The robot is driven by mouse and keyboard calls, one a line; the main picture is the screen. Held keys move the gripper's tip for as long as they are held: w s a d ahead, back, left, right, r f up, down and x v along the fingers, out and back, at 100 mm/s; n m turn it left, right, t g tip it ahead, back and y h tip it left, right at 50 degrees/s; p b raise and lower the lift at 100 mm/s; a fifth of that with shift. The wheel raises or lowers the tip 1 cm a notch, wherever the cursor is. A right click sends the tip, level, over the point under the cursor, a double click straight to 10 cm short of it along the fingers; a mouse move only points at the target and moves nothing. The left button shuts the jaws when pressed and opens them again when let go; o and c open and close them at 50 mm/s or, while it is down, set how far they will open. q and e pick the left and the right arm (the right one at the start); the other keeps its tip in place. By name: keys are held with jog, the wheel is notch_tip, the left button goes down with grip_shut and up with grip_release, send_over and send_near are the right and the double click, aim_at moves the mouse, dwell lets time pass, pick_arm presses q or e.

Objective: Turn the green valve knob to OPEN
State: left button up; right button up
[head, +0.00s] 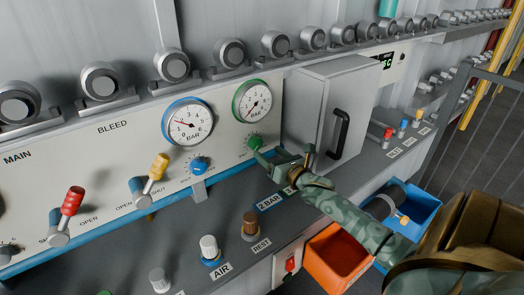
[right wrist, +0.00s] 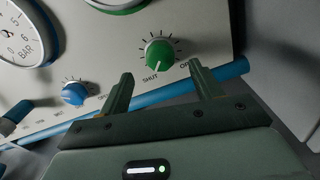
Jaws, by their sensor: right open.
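The green valve knob (head: 254,141) is on the panel below the green-rimmed gauge (head: 252,101). In the right wrist view the knob (right wrist: 160,53) is large, with SHUT printed below it and a partly hidden label at its lower right. Its white mark points down towards SHUT. My right gripper (head: 282,157) is open and empty, just in front of the knob. In the right wrist view its two fingers (right wrist: 160,72) stand apart, one to each side of the knob's lower part; I see no clear contact. My left gripper is out of view.
A blue knob (head: 200,165) sits left on the panel, with yellow (head: 158,167) and red (head: 72,201) levers beyond. A grey box with a black handle (head: 341,134) stands right of the knob. A blue pipe (right wrist: 232,69) runs below it. Orange (head: 338,257) and blue bins are at lower right.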

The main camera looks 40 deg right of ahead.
aim_at(258, 144)
jog(key=w, duration=0.4)
jog(key=shift+w+d+b, duration=0.2)
jog(key=shift+b, duration=0.15)
jog(key=c, duration=1)
